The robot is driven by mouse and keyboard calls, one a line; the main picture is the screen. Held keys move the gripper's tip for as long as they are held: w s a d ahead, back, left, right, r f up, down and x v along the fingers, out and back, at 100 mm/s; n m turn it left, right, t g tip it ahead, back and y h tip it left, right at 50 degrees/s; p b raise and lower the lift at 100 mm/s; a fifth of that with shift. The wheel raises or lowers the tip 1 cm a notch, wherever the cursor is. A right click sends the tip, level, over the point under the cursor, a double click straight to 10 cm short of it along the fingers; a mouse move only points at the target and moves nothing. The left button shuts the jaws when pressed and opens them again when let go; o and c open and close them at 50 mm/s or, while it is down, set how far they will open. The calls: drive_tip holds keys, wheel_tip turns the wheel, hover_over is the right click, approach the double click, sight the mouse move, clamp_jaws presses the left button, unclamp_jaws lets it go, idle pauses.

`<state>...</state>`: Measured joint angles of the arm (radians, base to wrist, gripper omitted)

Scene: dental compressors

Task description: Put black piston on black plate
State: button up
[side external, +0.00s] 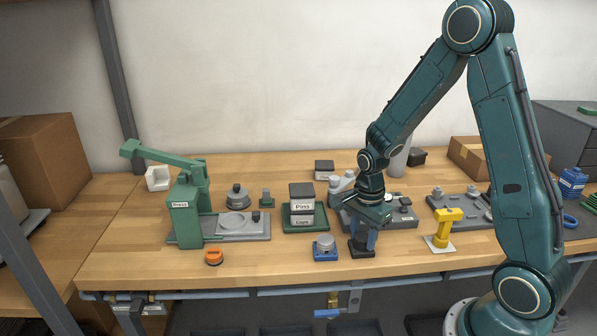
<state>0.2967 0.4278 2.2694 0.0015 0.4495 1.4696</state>
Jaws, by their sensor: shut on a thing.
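My gripper (363,238) points straight down near the front of the wooden bench, its fingers shut on the black piston (362,240). The piston is dark and mostly hidden between the fingers. The black plate (362,253) lies on the bench directly below the gripper. The piston is over the plate, and I cannot tell from this view whether they touch.
Left of the black plate is a blue plate (325,256) with a grey part. A grey fixture (400,222) is close behind. A green press (185,215) stands at left, with an orange part (213,257) in front.

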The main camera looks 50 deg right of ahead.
sight(363, 236)
drive_tip(key=o, duration=1)
drive_tip(key=shift+r, duration=0.15)
wheel_tip(363, 236, up, 12)
drive_tip(key=shift+r, duration=0.1)
idle(0.6)
